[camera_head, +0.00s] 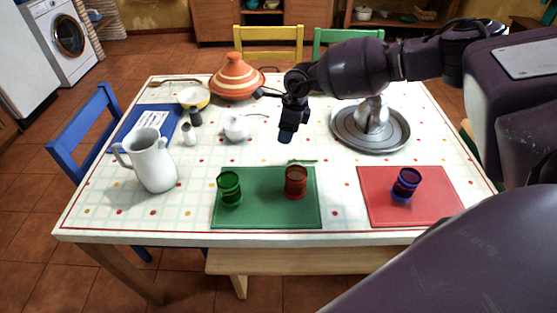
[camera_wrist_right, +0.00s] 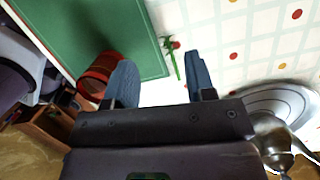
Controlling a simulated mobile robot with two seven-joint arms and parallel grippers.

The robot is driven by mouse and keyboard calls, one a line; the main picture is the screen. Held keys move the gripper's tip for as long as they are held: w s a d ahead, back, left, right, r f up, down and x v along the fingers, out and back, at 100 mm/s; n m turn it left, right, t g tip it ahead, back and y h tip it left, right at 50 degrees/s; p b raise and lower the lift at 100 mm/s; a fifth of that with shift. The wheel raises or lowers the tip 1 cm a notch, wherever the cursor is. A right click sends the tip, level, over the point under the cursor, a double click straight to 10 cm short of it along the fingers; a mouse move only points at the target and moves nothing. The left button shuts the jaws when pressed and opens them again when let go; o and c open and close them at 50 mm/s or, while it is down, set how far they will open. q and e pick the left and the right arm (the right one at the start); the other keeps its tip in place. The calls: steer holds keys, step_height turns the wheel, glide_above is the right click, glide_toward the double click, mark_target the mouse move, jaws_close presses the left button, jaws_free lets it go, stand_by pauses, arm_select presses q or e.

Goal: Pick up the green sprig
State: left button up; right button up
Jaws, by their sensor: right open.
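The green sprig (camera_head: 302,161) lies on the white dotted tablecloth, just beyond the far edge of the green mat (camera_head: 262,220). It also shows in the right wrist view (camera_wrist_right: 171,57), between and beyond my two fingertips. My right gripper (camera_head: 286,138) is open and empty, above the table and a little beyond the sprig. In the right wrist view its blue-grey fingers (camera_wrist_right: 158,80) stand apart. My left gripper is not in view.
A red glass (camera_head: 296,182) and a green glass (camera_head: 229,188) stand on the green mat, near the sprig. A blue-purple glass (camera_head: 406,184) is on the red mat (camera_head: 380,212). A silver tray (camera_head: 349,140) with a metal pot, a white sugar bowl (camera_head: 236,129) and a white pitcher (camera_head: 152,161) stand around.

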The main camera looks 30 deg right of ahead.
steer(key=d+n+g+h, duration=0.1)
steer(key=d+h, duration=0.1)
steer(key=b, duration=0.1)
glide_above(294, 160)
steer(key=shift+n, duration=0.3)
steer(key=f, duration=0.6)
steer(key=shift+w+d+f, duration=0.15)
steer(key=shift+w+f, duration=0.05)
steer(key=shift+f, duration=0.05)
steer(key=f+b, duration=0.1)
steer(key=f, duration=0.3)
steer(key=shift+a+f, duration=0.15)
steer(key=shift+a, duration=0.05)
steer(key=shift+f, duration=0.2)
steer(key=shift+s, duration=0.1)
steer(key=c, duration=0.8)
steer(key=shift+f, duration=0.1)
jaws_close()
steer(key=shift+s, duration=0.1)
steer(key=shift+r, duration=0.4)
arm_select(q)
steer(key=p, duration=0.3)
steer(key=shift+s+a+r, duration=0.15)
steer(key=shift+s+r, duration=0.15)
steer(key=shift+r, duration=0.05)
arm_select(e)
step_height(294, 160, up, 20)
steer(key=shift+w+f, duration=0.2)
steer(key=shift+f, duration=0.05)
